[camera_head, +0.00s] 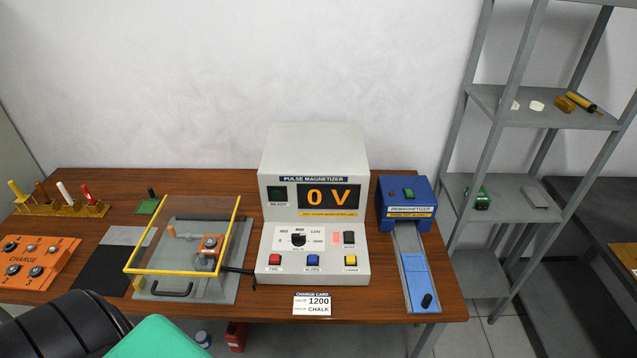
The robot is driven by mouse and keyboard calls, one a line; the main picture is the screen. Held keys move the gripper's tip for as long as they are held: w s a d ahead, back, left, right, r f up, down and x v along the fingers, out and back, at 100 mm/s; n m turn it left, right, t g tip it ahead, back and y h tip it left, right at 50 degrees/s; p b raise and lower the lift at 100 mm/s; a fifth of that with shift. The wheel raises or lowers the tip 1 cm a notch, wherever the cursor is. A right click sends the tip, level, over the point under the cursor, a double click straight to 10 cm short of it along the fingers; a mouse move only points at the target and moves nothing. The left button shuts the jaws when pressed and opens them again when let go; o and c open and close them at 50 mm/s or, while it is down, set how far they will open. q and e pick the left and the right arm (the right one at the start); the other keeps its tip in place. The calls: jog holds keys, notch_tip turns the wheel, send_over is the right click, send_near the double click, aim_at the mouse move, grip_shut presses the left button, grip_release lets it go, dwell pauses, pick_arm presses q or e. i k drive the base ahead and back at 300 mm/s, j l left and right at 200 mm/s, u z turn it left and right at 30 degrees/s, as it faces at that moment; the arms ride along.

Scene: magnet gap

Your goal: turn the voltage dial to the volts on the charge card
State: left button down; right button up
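The pulse magnetizer (346,134) is a light grey cabinet near the middle of the table. Its display (329,197) reads 0 V in orange. The black voltage dial (298,240) sits on a white scale plate on the lower sloped panel. Its pointer direction is too small to tell for sure. The white charge card (312,304) hangs at the table's front edge below the panel and reads volts 1200, with the word CHALK.
Red, blue and yellow buttons (313,260) line the panel below the dial. A yellow-edged clear guard (185,235) covers a fixture to the left. A blue demagnetizer (405,200) with a slide stands right. An orange charge block (30,262) is far left. Grey shelves (545,115) rise right.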

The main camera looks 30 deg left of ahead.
aim_at(297, 240)
jog(key=k+j+u, duration=0.1)
jog(key=u, duration=0.95)
jog(key=k+j, duration=0.05)
